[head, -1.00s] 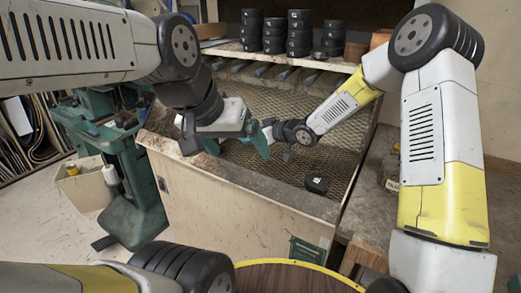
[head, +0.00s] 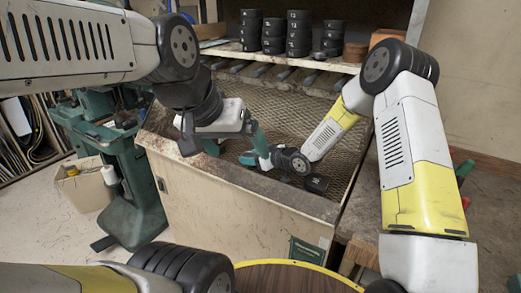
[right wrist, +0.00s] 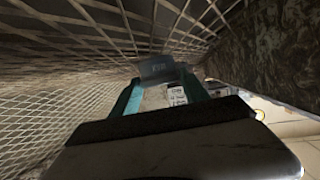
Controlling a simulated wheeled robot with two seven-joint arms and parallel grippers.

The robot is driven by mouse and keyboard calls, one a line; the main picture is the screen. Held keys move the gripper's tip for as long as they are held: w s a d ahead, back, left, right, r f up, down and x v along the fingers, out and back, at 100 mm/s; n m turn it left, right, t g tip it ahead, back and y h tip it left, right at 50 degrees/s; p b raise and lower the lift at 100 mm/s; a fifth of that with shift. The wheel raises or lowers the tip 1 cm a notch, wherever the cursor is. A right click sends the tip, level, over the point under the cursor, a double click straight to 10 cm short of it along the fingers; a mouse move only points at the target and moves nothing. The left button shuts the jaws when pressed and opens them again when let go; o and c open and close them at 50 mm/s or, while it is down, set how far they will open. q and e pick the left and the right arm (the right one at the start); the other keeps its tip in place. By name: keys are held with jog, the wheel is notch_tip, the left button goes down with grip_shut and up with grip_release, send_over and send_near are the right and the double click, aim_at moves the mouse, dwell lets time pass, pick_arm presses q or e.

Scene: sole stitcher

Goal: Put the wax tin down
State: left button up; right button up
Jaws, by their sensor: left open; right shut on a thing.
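My left gripper (head: 238,147) is open, close above and left of the right one, over the bench's front edge.
A small black block (head: 317,184) lies on the bench's front ledge, just right of my right wrist. Stacks of black rolls (head: 299,33) stand on the back shelf. A green machine (head: 130,175) stands at the left. The mesh behind the grippers is mostly clear.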

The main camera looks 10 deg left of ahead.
jog(key=o, duration=1.4)
jog(key=shift+f, duration=0.1)
jog(key=v, duration=1.2)
jog(key=shift+r, duration=0.25)
jog(key=s+d+r+m+t+h, duration=0.1)
jog(key=d+r+m+h, duration=0.25)
jog(key=d+r, duration=0.4)
jog(key=s+d+r+m+t+h, duration=0.15)
jog(key=d+r+h, duration=0.35)
jog(key=d, duration=0.5)
jog(key=s+d+r+m+g, duration=0.1)
jog(key=s+d+r+m, duration=0.1)
jog(key=s, duration=0.6)
jog(key=s+d+r+m+g, duration=0.1)
jog(key=s+d+r+m, duration=0.1)
jog(key=s, duration=0.6)
jog(key=s+d+r+m+g+h, duration=0.1)
jog(key=s+d+r+m, duration=0.1)
jog(key=s, duration=0.6)
jog(key=shift+s+r, duration=0.1)
jog(key=shift+r, duration=0.3)
